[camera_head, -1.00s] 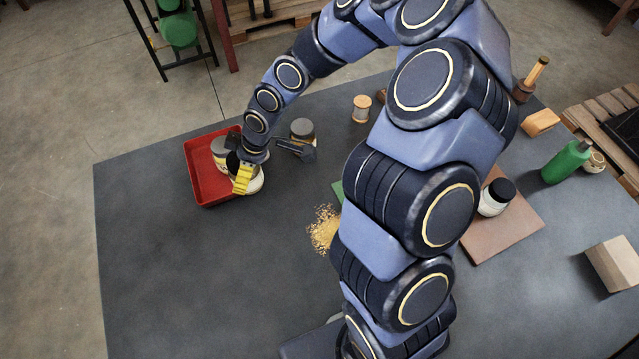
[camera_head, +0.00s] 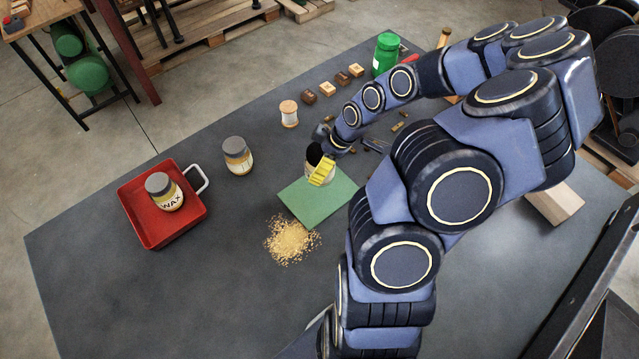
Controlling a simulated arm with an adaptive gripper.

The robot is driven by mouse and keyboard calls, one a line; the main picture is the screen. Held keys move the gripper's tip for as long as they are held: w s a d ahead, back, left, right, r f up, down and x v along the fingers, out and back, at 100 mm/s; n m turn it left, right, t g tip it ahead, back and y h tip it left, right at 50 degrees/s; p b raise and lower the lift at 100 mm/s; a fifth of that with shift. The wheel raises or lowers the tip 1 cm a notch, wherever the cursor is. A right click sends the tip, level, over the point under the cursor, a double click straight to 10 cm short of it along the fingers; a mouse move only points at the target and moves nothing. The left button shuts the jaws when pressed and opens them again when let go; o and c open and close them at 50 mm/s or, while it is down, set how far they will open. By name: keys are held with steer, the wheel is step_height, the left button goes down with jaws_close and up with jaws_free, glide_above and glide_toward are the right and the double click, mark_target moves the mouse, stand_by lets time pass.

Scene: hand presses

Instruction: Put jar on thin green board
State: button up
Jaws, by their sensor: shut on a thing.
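My gripper (camera_head: 321,169), with yellow fingers, is over the far edge of the thin green board (camera_head: 322,204). It is shut on a jar (camera_head: 308,167), mostly hidden behind the fingers and wrist. I cannot tell whether the jar touches the board or is held just above it. The board lies flat on the dark table, its near part bare and its right part hidden by my arm. Another jar (camera_head: 237,157), with a grey lid, stands upright on the table to the left. A jar labelled WAX (camera_head: 165,193) stands in the red tray (camera_head: 148,236).
A pile of grains (camera_head: 291,240) lies just in front of the board. A wooden spool (camera_head: 289,114), several small blocks (camera_head: 327,89) and a green bottle (camera_head: 386,54) stand farther back. The front left of the table is clear.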

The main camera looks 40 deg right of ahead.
steer(key=shift+a+f, duration=0.1)
steer(key=shift+f, duration=3.25)
steer(key=shift+f, duration=0.1)
steer(key=o, duration=1.1)
